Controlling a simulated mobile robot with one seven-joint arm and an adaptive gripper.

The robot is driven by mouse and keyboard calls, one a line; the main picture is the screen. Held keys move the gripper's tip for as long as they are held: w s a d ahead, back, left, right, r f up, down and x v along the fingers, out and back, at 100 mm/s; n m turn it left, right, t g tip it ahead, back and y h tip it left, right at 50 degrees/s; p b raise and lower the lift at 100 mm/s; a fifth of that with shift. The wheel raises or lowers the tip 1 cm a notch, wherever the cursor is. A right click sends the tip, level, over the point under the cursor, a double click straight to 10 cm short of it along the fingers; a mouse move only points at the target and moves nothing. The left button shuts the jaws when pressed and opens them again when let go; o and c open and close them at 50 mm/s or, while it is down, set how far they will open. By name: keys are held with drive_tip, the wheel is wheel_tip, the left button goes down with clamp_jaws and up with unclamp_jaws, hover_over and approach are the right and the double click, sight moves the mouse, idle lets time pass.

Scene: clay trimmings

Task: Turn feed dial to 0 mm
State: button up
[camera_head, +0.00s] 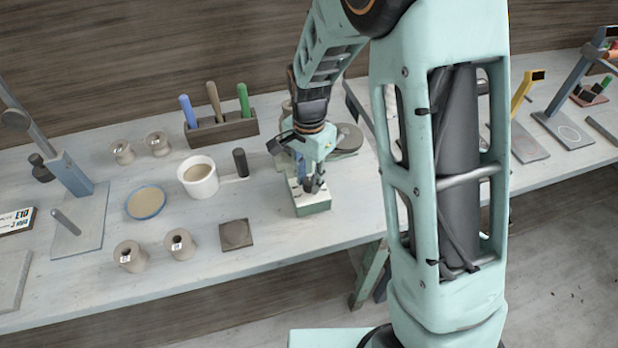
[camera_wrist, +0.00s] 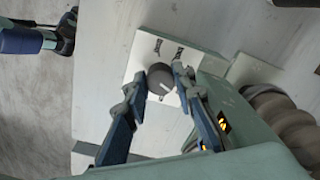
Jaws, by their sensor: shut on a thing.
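The feed dial (camera_wrist: 160,79) is a round dark grey knob with a white pointer mark, set on a white plate (camera_wrist: 143,50) with small dark lettering that is too small to read. My gripper (camera_wrist: 158,77) is shut on the dial, one fingertip on each side of it. In the head view my gripper (camera_head: 312,185) points down onto the white-topped green control box (camera_head: 314,208) near the bench's front edge. There the dial is mostly hidden by the fingers.
A machine with a grey round part (camera_head: 349,138) stands behind my gripper. To the left are a white cup (camera_head: 199,187), a dark square block (camera_head: 235,234) and a tool rack (camera_head: 225,131). Spools (camera_head: 130,258) stand farther left.

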clamp_jaws()
